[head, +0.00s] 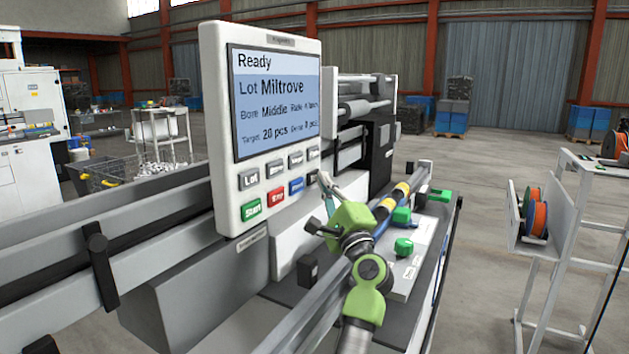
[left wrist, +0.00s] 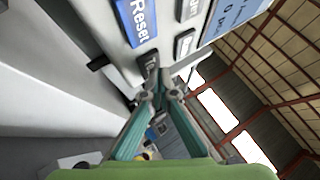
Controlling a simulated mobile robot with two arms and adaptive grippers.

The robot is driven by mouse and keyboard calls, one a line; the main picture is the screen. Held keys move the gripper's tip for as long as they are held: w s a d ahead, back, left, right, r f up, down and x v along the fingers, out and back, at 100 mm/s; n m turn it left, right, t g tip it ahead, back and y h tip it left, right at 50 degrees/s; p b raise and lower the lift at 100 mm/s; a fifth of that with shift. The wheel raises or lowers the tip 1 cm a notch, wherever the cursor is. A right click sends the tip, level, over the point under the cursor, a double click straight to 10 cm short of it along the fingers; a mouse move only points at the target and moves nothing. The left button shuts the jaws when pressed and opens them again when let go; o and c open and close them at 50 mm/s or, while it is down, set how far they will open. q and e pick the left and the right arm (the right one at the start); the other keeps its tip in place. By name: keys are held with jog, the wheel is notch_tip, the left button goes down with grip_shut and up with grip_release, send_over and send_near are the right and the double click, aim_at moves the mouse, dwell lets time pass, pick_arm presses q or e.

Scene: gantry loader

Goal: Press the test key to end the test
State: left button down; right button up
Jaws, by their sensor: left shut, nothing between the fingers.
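The control panel (head: 213,120) stands upright at centre left in the head view, its screen (head: 275,100) reading "Ready" and "Lot Miltrove". The dark test key (head: 312,177) is at the right end of the lower key row, beside the blue Reset key (head: 296,186). My left gripper (head: 325,183) is shut and empty, its tips just right of the test key. In the left wrist view its teal fingers (left wrist: 160,88) meet at the test key (left wrist: 150,66), partly covering it; contact cannot be told. The Reset key (left wrist: 137,20) shows above. My right gripper is not in view.
Green start (head: 251,210) and red stop (head: 276,197) keys sit left of Reset. A long grey rail (head: 110,235) runs below the panel. Green knobs (head: 403,246) are on the machine bed to the right. A spool rack (head: 535,215) stands farther right, with open floor between.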

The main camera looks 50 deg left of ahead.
pick_arm(q)
jog(key=shift+w+d, duration=0.1)
jog(key=shift+d, duration=0.4)
jog(key=d+b, duration=0.1)
jog(key=w+d+b, duration=0.1)
jog(key=d, duration=0.1)
jog(key=d+b, duration=0.1)
jog(key=shift+w+d+b, duration=0.3)
jog(key=shift+d+b, duration=0.1)
dwell(0.6)
